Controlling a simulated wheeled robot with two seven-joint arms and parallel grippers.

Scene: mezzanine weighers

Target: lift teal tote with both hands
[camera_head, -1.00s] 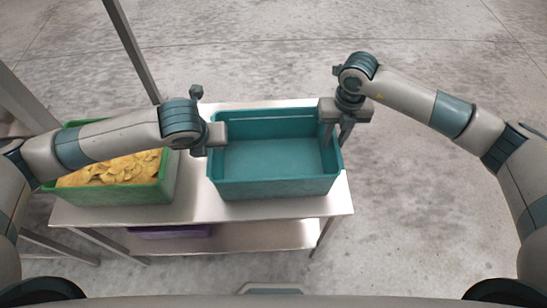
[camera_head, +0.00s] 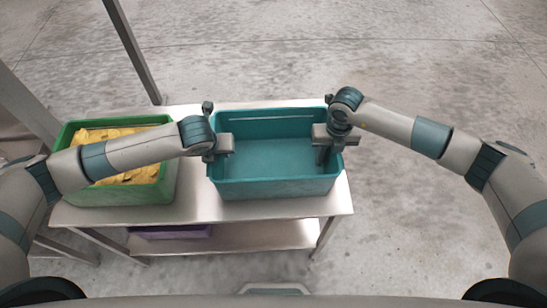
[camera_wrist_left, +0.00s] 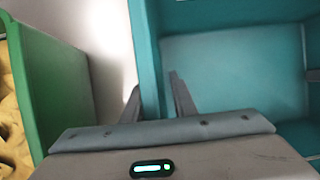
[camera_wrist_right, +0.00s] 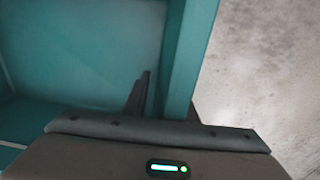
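The empty teal tote (camera_head: 275,188) stands upright on a metal table. My left gripper (camera_head: 220,152) is at its left wall, and my right gripper (camera_head: 324,152) is at its right wall. In the left wrist view, the open fingers (camera_wrist_left: 155,98) straddle the tote's wall (camera_wrist_left: 148,60), one inside and one outside. In the right wrist view, the gripper (camera_wrist_right: 168,100) also straddles the wall (camera_wrist_right: 186,65) with fingers apart. Its outer finger is mostly hidden behind the wall. No firm grip shows on either side.
A green bin (camera_head: 150,190) with yellow contents (camera_head: 125,177) stands close to the tote's left, partly under my left arm. A purple container (camera_head: 172,232) is on the lower shelf. The metal table (camera_head: 240,208) has a narrow bare strip in front. A post (camera_head: 132,50) rises behind.

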